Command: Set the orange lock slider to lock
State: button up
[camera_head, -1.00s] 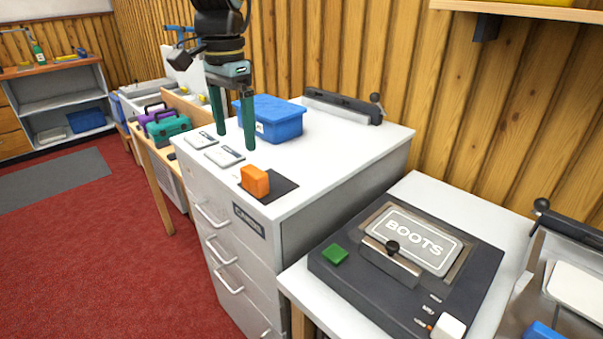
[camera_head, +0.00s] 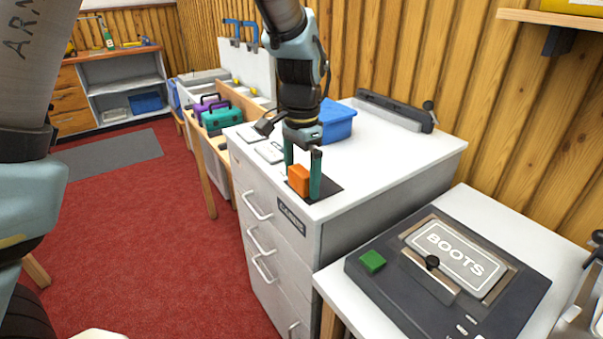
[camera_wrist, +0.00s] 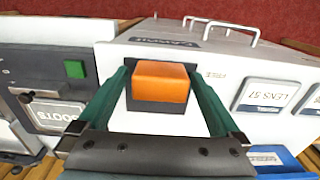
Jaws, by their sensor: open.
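The orange lock slider (camera_head: 299,181) is a small block on a dark plate (camera_head: 327,187) near the front edge of the white cabinet top. My gripper (camera_head: 303,184) points down over it, with one green finger on either side of the block. In the wrist view the orange slider (camera_wrist: 160,82) lies between the two spread fingers (camera_wrist: 163,105), with visible gaps to both. The fingers look open and hold nothing.
A blue box (camera_head: 338,122) stands behind my gripper on the cabinet top. White label cards (camera_head: 270,152) lie to its left. A dark BOOTS device (camera_head: 450,265) with a green button (camera_head: 372,261) sits on the lower table at right. The cabinet top's right part is clear.

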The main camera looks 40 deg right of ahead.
grip_shut()
dwell(0.8)
